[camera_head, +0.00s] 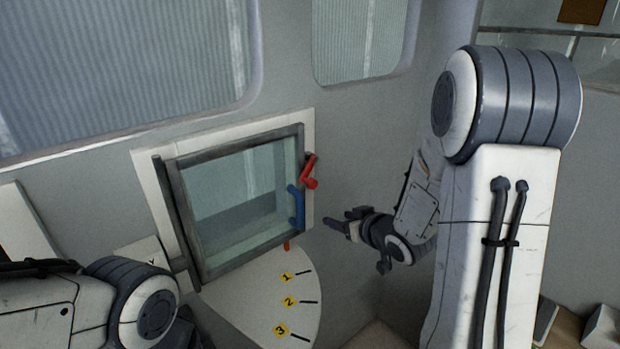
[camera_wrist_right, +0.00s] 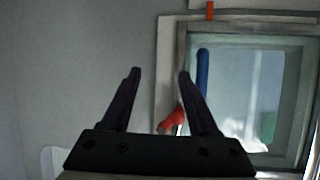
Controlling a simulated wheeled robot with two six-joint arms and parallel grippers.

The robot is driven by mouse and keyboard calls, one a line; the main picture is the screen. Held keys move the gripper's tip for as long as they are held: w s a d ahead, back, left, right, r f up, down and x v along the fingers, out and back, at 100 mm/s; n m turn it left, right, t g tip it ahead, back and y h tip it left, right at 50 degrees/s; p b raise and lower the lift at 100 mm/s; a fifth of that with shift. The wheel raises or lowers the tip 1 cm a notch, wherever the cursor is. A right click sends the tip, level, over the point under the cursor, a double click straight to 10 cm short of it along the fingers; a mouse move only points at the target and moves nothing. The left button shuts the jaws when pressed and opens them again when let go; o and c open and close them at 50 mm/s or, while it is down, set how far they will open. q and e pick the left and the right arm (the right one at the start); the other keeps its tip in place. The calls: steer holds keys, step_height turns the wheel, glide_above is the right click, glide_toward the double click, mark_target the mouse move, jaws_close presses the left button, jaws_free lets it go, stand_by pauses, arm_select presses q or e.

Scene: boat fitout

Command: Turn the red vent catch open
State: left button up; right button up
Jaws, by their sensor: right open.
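The red vent catch (camera_head: 309,172) sits on the upper right edge of a framed glass vent (camera_head: 232,197). In the right wrist view the red catch (camera_wrist_right: 171,120) shows between my fingers, close beside the right-hand finger, which hides part of it. My right gripper (camera_head: 335,223) is open and empty, apart from the catch, below and to the right of it in the head view. Its two dark fingers (camera_wrist_right: 159,75) stand apart in the wrist view. My left gripper is out of view; only parts of my left arm show.
A blue handle (camera_head: 297,207) is on the vent's right side below the catch. A white quarter-round plate (camera_head: 250,286) with yellow labels 1, 2, 3 lies under the vent, with an orange pointer (camera_head: 287,245) at its edge. The grey wall right of the vent is bare.

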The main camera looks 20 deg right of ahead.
mark_target(314, 185)
step_height(314, 185, up, 6)
steer(key=s+t+y, duration=0.2)
steer(key=t+y, duration=0.2)
steer(key=y, duration=0.1)
steer(key=shift+n+y, duration=0.3)
steer(key=shift+n, duration=0.1)
steer(key=p+x, duration=0.4)
steer(key=x, duration=0.5)
steer(key=shift+w+a+r, duration=0.15)
steer(key=shift+a, duration=0.15)
steer(key=shift+w+a, duration=0.25)
steer(key=shift+w, duration=0.4)
